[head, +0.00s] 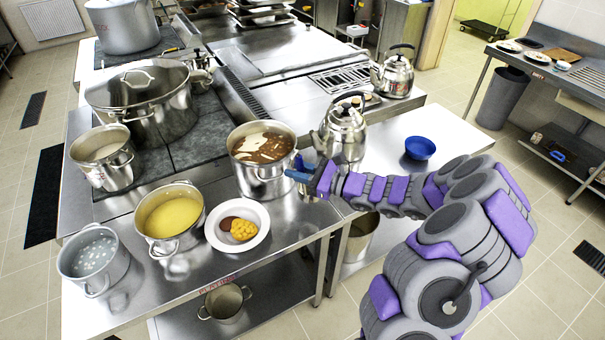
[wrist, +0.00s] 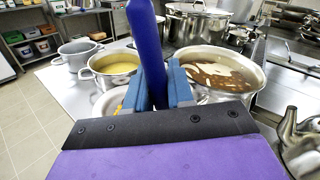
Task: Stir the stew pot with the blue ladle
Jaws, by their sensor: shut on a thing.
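The stew pot (head: 262,175) is a steel pot of brown stew with a pale swirl, on the steel counter in the head view. It also shows at the right of the wrist view (wrist: 225,97). My gripper (head: 294,174) is beside the pot's right rim. In the wrist view, its blue fingers are shut on the blue ladle (wrist: 146,38), whose thick handle rises out of the top of the picture. The ladle's bowl is not visible, and I cannot tell whether any part of it is in the stew.
A pot of yellow soup (head: 171,216) and a white plate of food (head: 258,232) stand left of and in front of the stew pot. A steel kettle (head: 343,135) is close on the right. A blue bowl (head: 420,148) sits farther right, with clear counter around it.

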